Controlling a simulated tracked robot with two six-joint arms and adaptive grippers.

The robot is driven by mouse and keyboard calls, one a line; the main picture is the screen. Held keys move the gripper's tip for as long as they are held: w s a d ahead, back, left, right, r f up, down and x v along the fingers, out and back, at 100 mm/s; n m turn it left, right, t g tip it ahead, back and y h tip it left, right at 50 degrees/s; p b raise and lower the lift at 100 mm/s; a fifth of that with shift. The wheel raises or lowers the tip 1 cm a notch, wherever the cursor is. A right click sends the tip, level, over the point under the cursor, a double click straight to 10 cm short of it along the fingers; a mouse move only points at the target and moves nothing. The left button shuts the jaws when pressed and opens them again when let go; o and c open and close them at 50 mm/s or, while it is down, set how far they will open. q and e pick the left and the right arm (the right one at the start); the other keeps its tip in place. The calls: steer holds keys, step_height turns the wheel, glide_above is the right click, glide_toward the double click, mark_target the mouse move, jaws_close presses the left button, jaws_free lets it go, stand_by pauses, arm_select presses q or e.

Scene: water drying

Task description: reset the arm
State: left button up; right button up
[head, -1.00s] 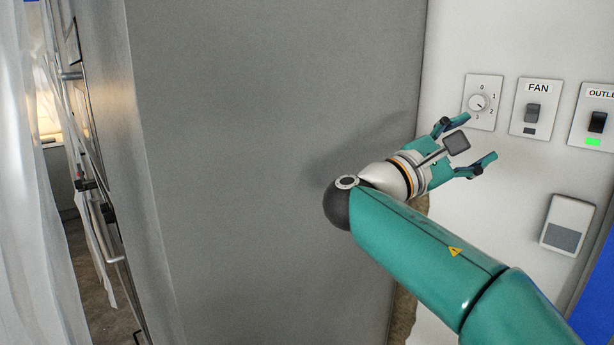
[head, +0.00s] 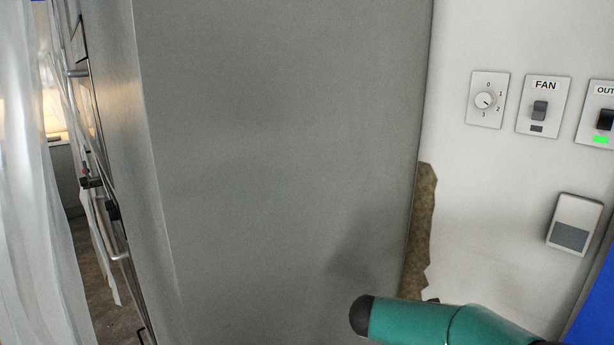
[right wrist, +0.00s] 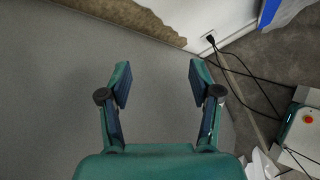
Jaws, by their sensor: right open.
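My right arm shows at the bottom right of the head view as a teal link with a dark rounded joint. Its gripper is out of the head view. In the right wrist view my right gripper (right wrist: 158,88) is open, with its two teal fingers apart and nothing between them. Beyond the fingers is the plain grey surface of the cabinet. My left gripper is in neither view.
A tall grey cabinet (head: 280,130) fills the middle. On the white wall are a dial (head: 485,100), a FAN switch (head: 540,108), a lit outlet switch (head: 604,120) and a small box (head: 574,224). Black cables (right wrist: 240,75) run from a wall socket in the wrist view.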

steer(key=s+a+f+m+g+y, duration=0.3)
steer(key=s+f, duration=0.5)
steer(key=f, duration=0.3)
steer(key=s+a+f+m+g+y, duration=0.2)
steer(key=s+a+f+g+y, duration=0.1)
steer(key=s+f, duration=0.6)
steer(key=s+a+f+m+y, duration=0.1)
steer(key=s+f+m+y, duration=0.1)
steer(key=s+f+m, duration=0.3)
steer(key=s+a+f+m+y+b, duration=0.1)
steer(key=s+f+m, duration=0.4)
steer(key=s+m, duration=0.6)
steer(key=shift+s+a+y, duration=0.35)
steer(key=shift+s+y, duration=0.2)
steer(key=shift+y, duration=0.05)
